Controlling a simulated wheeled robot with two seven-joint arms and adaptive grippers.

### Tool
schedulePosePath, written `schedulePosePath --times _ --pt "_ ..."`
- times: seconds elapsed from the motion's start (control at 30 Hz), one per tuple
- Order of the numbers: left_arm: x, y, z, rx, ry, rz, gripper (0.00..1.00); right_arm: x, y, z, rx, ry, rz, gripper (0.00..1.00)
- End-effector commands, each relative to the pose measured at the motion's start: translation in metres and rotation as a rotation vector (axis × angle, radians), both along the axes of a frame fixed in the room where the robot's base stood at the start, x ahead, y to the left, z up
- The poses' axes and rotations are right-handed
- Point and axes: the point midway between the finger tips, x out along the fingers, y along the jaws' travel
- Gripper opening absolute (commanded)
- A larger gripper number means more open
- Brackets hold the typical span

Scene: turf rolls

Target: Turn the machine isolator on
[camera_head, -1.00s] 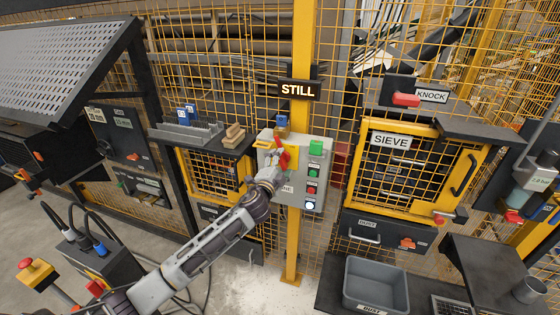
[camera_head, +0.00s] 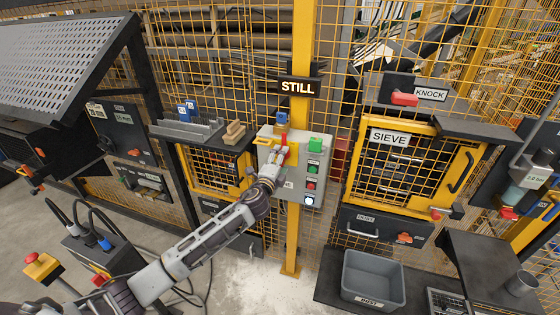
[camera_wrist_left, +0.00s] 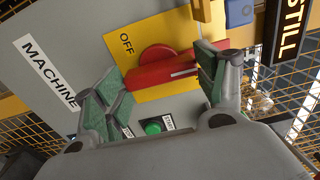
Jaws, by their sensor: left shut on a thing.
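The machine isolator is a red rotary handle (camera_wrist_left: 162,73) on a yellow plate (camera_wrist_left: 125,20) marked OFF. It sits on a grey control box (camera_head: 303,143) on the yellow post. In the left wrist view the handle lies between the two green-padded fingers of my left gripper (camera_wrist_left: 165,68), which is shut on it. In the head view my left gripper (camera_head: 280,160) partly hides the handle, and the red part (camera_head: 284,151) shows near the fingertips. A MACHINE label (camera_wrist_left: 45,72) is on the box. My right gripper is not in view.
Green, red and white buttons (camera_head: 311,182) line the right side of the box, close to my gripper. A blue item (camera_head: 282,118) is above the box, below a STILL sign (camera_head: 299,87). A shelf with wooden blocks (camera_head: 234,133) stands left. Yellow mesh fencing surrounds the post.

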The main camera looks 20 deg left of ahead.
Motion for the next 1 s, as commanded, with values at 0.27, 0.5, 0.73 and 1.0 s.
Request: schedulePosePath --times 0.27,0.5,0.73,1.0 --pt "0.0 0.0 0.0 0.002 0.0 -0.001 0.93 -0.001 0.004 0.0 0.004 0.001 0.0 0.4" --pt "0.0 0.0 0.0 0.001 0.0 0.0 0.93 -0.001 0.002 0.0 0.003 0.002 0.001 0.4" --pt "-0.002 0.0 -0.001 0.001 0.0 0.0 0.93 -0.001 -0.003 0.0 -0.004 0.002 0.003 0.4" --pt "-0.017 0.001 -0.001 0.001 0.0 0.0 0.93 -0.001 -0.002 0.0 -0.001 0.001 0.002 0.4"
